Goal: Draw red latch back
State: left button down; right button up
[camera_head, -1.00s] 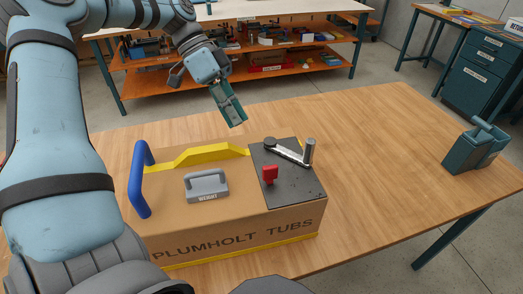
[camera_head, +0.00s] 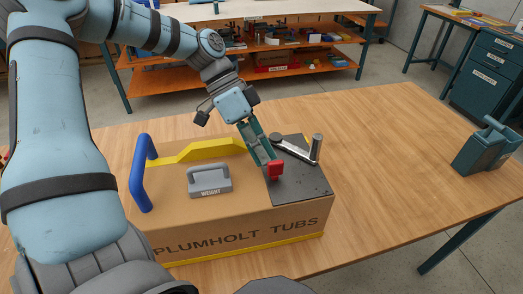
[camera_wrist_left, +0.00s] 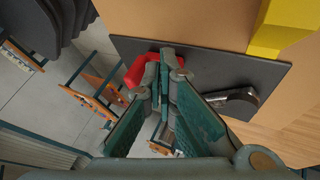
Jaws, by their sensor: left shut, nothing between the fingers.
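The red latch (camera_head: 276,170) stands on the black plate (camera_head: 303,186) at the right end of the cardboard-brown box. My left gripper (camera_head: 269,158) is shut and empty, with its fingertips right at the latch, behind it in the head view. In the left wrist view the red latch (camera_wrist_left: 136,74) shows mostly left of the closed fingertips (camera_wrist_left: 168,58), with a bit of red on their right. The fingers hide part of it. I cannot tell whether they touch it. My right gripper is not in view.
A metal lever with an upright post (camera_head: 316,148) stands on the plate close to the gripper. A grey weight (camera_head: 209,180), a yellow strip (camera_head: 200,149) and a blue handle (camera_head: 140,172) are on the box. A teal container (camera_head: 484,150) stands far right. The table between is clear.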

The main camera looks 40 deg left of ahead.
aim_at(268, 170)
pick_arm(q)
jog(key=s+d, duration=0.1)
jog(key=d, duration=0.1)
jog(key=s+d, duration=0.1)
jog(key=s, duration=0.1)
jog(key=s+d, duration=0.1)
jog(key=d, duration=0.1)
jog(key=shift+s+d+p, duration=0.25)
jog(key=shift+d+p, duration=0.05)
jog(key=shift+d, duration=0.05)
jog(key=shift+a, duration=0.1)
jog(key=a, duration=0.1)
jog(key=w+a+p, duration=0.2)
jog(key=shift+w+a+r, duration=0.15)
jog(key=shift+a+r, duration=0.05)
jog(key=shift+r, duration=0.1)
jog(key=p+v, duration=0.1)
jog(key=v, duration=0.8)
jog(key=shift+a, duration=0.2)
jog(key=shift+w, duration=0.2)
